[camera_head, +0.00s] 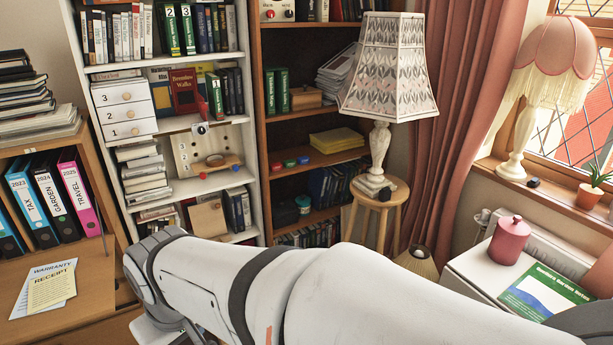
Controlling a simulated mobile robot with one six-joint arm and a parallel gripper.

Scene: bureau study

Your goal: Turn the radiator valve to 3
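The white radiator (556,252) stands under the window at the right, partly hidden behind a white surface in front of it. A small pale fitting (483,216) at its left end looks like the valve. It is too small for me to read any number or setting on it. My white arm crosses the lower middle of the view, from the bottom right to the left, and bends down at its far end. My gripper is not in view, and the fitting is well to the right of that bend.
A pink lidded jar (509,240) and a green booklet (545,292) lie on the white surface by the radiator. A lamp on a wooden stool (395,190) and a red curtain (455,110) stand left of it. Shelves fill the back; a desk (85,275) is at left.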

